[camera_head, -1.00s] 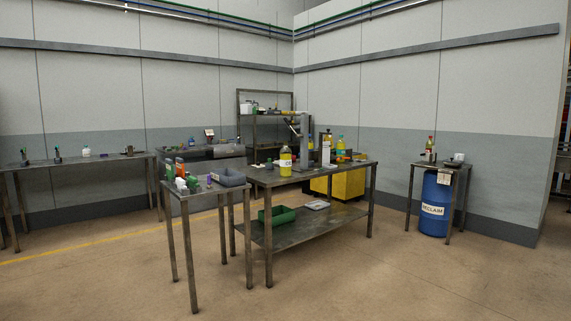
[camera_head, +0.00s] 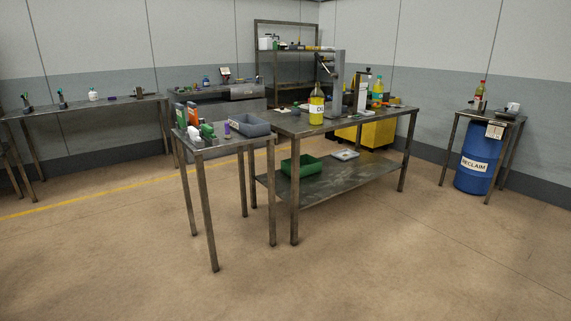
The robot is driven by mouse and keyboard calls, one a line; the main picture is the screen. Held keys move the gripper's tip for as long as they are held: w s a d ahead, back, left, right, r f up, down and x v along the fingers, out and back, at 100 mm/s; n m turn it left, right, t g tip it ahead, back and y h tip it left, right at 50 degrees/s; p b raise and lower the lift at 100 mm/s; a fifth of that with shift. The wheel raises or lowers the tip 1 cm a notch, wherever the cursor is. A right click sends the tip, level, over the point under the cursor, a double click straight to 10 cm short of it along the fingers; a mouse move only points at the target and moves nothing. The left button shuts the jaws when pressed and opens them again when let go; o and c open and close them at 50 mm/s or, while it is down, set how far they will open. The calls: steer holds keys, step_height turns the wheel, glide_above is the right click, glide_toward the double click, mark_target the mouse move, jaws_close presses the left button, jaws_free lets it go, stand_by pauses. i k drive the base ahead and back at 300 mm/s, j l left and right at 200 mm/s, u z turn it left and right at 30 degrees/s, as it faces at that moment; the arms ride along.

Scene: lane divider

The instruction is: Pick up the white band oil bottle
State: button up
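A yellow bottle with a white band bearing dark letters (camera_head: 316,113) stands upright at the near left part of the main metal table (camera_head: 345,127). I cannot tell for sure which one is the oil bottle. My gripper is not in view.
A small side table (camera_head: 228,141) with a grey bin (camera_head: 250,129) and small containers stands left of the main table. A green bin (camera_head: 301,171) is on the lower shelf. A blue drum (camera_head: 473,172) stands under the right table. The floor in front (camera_head: 350,265) is clear.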

mark_target(316, 102)
steer(key=i, duration=2.25)
